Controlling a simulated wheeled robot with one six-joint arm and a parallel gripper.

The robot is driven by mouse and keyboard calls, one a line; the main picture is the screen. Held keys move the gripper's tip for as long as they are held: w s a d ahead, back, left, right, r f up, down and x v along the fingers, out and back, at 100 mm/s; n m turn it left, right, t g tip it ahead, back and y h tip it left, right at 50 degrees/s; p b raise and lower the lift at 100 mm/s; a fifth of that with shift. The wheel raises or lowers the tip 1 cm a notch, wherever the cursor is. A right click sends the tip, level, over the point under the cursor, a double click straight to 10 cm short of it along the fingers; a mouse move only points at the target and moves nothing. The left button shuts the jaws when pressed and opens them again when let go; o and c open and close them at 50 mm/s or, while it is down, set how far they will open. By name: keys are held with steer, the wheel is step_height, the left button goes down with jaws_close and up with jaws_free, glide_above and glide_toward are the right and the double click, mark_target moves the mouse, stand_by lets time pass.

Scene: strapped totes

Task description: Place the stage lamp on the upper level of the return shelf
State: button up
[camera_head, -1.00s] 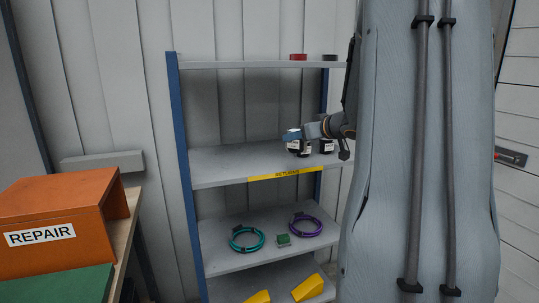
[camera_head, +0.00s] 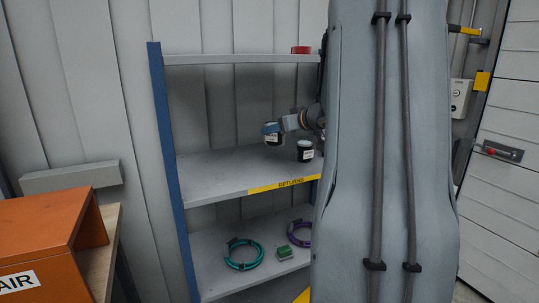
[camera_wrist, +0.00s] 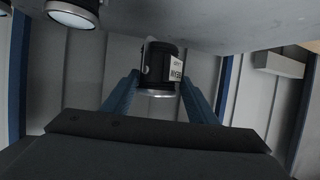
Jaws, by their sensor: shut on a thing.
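My gripper (camera_head: 269,128) is shut on a small black stage lamp (camera_head: 274,139) with a white label. In the wrist view the lamp (camera_wrist: 162,68) sits between the two blue fingers (camera_wrist: 157,100), with a silver rim at its lower end in that picture. The return shelf has a blue post and grey boards. Its board with the yellow RETURNS strip (camera_head: 215,178) lies below the held lamp, which appears raised over the back part. A second black lamp (camera_head: 305,150) with a white label stands on that board, right of the held one. My arm hides the shelf's right side.
A red object (camera_head: 301,50) is on the top board. The lower board holds a teal cable coil (camera_head: 243,254), a purple coil (camera_head: 299,232) and a green block (camera_head: 285,253). An orange box (camera_head: 45,235) stands on a bench at left. The RETURNS board's left part is bare.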

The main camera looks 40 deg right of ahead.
mark_target(281, 141)
steer(key=f, duration=0.3)
steer(key=d+f, duration=0.1)
steer(key=shift+s+f, duration=0.3)
steer(key=shift+s, duration=0.05)
step_height(281, 141, down, 3)
steer(key=shift+f, duration=0.2)
steer(key=o, duration=1.4)
steer(key=shift+c, duration=0.2)
steer(key=v, duration=1.2)
steer(key=shift+a, duration=0.15)
